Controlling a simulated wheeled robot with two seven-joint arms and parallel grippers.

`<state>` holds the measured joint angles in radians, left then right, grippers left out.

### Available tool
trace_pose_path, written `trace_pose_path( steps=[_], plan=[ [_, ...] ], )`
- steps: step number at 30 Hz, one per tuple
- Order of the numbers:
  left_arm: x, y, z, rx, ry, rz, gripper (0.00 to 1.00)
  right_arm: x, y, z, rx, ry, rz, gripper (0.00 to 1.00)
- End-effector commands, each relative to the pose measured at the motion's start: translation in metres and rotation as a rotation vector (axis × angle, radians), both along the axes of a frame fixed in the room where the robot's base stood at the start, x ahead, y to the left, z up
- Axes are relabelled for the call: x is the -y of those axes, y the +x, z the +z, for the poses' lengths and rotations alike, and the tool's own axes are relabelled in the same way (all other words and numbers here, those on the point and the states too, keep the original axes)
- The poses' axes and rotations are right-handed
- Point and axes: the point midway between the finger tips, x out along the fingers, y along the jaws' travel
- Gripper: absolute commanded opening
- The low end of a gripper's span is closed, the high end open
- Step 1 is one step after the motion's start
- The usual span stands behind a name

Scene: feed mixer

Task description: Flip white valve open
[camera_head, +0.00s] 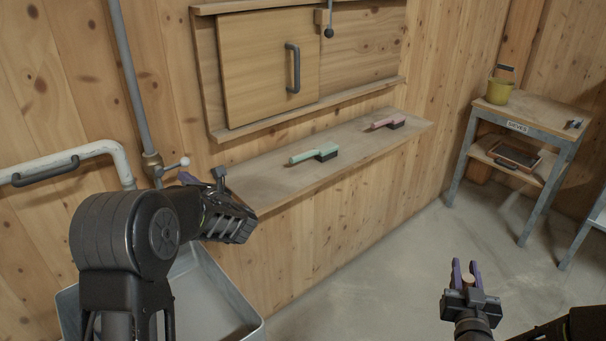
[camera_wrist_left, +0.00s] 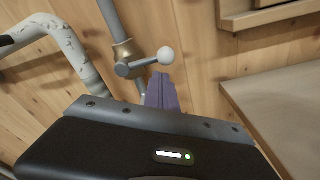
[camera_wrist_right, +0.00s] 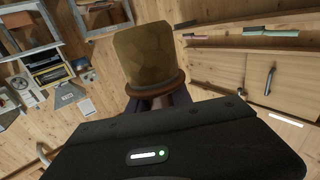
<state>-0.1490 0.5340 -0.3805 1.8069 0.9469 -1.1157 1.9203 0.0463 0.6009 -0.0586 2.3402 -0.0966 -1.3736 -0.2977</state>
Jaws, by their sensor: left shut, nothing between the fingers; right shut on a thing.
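The white valve is a lever with a white ball end (camera_head: 184,161) on a brass fitting of a grey vertical pipe. In the left wrist view, the ball (camera_wrist_left: 165,55) sits at the right end of the grey lever, which lies nearly level, tilted slightly up to the right. My left gripper (camera_head: 188,178) is shut and empty, its purple fingertips (camera_wrist_left: 161,80) just below the ball; I cannot tell whether they touch. My right gripper (camera_head: 466,270) is shut on a tan, brown-rimmed thing (camera_wrist_right: 151,55), far from the valve.
A white pipe (camera_head: 75,157) with a black handle runs left of the valve. A grey metal bin (camera_head: 247,331) stands below my left arm. A wooden shelf (camera_head: 245,190) holds green (camera_head: 315,153) and pink (camera_head: 387,123) brushes. A side table holds a yellow-green pot (camera_head: 498,92).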

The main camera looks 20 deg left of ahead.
Motion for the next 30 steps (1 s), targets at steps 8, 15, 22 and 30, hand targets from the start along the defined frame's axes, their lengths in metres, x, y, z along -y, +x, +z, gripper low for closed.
trace_pose_path(
  steps=[8,15,22,30],
  plan=[
    [0.0,0.004,0.005,-0.001,0.0,0.001,0.0,0.0,0.0,0.004,0.001,0.0,0.0,0.0],
    [0.0,0.004,0.005,0.002,-0.001,0.001,0.0,0.0,0.0,0.002,0.001,0.0,0.0,0.0],
    [0.0,0.004,0.004,0.032,-0.021,0.001,0.0,0.0,0.0,-0.012,0.001,0.0,0.0,0.0],
    [0.001,0.005,0.008,0.059,-0.039,0.0,0.0,0.0,0.0,-0.021,0.001,0.0,0.0,0.0]
  ],
)
